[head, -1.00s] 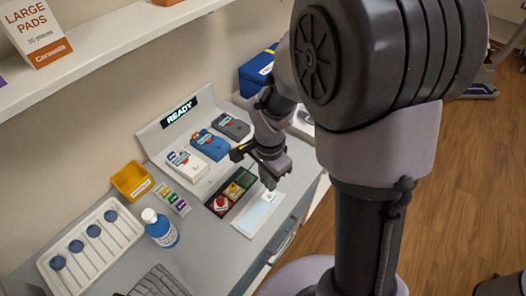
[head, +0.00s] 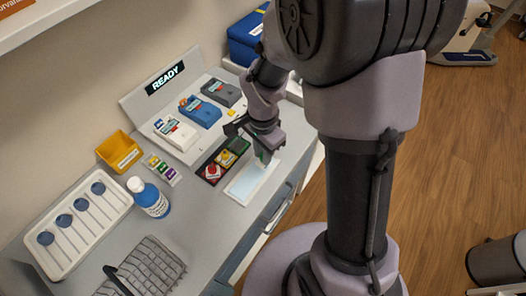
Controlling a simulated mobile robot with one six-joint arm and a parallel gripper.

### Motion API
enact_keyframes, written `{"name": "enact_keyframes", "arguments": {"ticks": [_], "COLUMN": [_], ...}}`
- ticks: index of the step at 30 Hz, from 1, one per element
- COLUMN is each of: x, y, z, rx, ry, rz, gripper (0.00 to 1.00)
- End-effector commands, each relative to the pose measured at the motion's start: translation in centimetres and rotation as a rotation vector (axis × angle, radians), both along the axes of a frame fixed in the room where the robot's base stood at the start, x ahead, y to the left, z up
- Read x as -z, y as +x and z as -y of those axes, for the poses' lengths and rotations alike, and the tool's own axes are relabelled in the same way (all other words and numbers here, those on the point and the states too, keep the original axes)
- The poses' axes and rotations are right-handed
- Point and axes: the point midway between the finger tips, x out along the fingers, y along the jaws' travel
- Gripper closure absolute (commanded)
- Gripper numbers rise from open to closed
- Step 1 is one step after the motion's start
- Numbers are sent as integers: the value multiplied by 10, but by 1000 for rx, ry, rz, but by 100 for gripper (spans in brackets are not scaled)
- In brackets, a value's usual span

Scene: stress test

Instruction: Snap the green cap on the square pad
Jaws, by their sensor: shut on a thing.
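My gripper (head: 264,160) is above the far end of a pale blue-white rectangular pad (head: 243,187), near the front edge of the counter. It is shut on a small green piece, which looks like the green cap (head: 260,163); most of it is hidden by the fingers. A dark tray (head: 217,180) beside the pad holds a red cap (head: 211,171) and a yellow cap (head: 225,158). Whether the green cap touches the pad, I cannot tell from this angle.
White (head: 176,134), blue (head: 201,111) and grey (head: 227,93) devices stand on a panel with a READY display (head: 165,79).

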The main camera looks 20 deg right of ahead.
Motion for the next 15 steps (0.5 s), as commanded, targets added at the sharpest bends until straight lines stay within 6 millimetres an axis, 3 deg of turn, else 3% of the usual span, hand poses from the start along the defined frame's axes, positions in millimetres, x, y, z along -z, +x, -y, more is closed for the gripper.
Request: {"name": "enact_keyframes", "arguments": {"ticks": [15], "x": [7], "y": [0], "z": [0], "rx": [0], "ry": [0], "rz": [0], "gripper": [100]}}
